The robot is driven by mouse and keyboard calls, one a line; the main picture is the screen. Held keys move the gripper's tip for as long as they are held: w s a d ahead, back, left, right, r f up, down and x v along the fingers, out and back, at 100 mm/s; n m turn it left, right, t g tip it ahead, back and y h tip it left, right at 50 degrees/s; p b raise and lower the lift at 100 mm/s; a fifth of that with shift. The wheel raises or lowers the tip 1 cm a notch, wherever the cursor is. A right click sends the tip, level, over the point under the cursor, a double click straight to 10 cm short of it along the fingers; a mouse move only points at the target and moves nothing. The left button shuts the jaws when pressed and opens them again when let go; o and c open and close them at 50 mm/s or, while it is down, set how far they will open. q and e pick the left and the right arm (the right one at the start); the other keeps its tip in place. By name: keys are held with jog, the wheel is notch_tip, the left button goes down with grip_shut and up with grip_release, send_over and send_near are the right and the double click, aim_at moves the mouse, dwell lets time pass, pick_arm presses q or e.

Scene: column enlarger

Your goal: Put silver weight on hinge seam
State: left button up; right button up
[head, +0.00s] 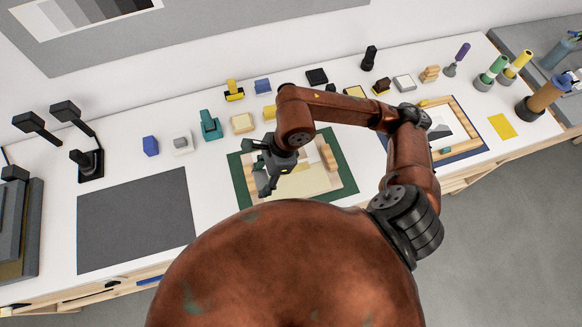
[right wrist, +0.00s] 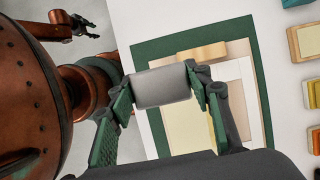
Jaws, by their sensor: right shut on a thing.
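My right gripper (head: 266,182) hangs over the left part of the green mat (head: 349,188). In the right wrist view, this gripper (right wrist: 162,88) is shut on the silver weight (right wrist: 163,87), a smooth grey block held between its green-padded fingers. In the head view I cannot make out the weight apart from the gripper. Cream and pale yellow sheets (right wrist: 187,128) lie on the mat, with a wooden block (right wrist: 202,53) at one end. I cannot clearly pick out the hinge seam. My left gripper (right wrist: 75,23) shows small in the right wrist view, away from the mat; its opening is unclear.
A dark grey mat (head: 135,220) lies on the left of the white table. Several small blocks and tools, including a teal one (head: 210,125), line the back. A wooden frame (head: 462,118) and a yellow square (head: 499,126) lie right. A black lamp stand (head: 88,163) stands left.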

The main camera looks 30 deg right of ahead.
jog(key=w+d+f+p, duration=0.1)
jog(key=d+f, duration=0.2)
jog(key=d, duration=0.1)
jog(key=w+d+f, duration=0.2)
jog(key=d+f, duration=0.1)
jog(key=d, duration=0.1)
jog(key=w+d+f+p, duration=0.1)
jog(key=w+d+f, duration=0.1)
jog(key=d, duration=0.2)
jog(key=shift+f+p, duration=0.3)
jog(key=shift+f, duration=0.1)
jog(key=shift+d+f, duration=0.2)
jog(key=shift+f, duration=0.05)
notch_tip(320, 180, down, 3)
jog(key=shift+w+d+p, duration=0.1)
jog(key=shift+d+p, duration=0.05)
jog(key=shift+p, duration=0.55)
jog(key=shift+f, duration=0.2)
jog(key=shift+f+b, duration=0.3)
jog(key=shift+b, duration=0.05)
jog(key=o, duration=1.6)
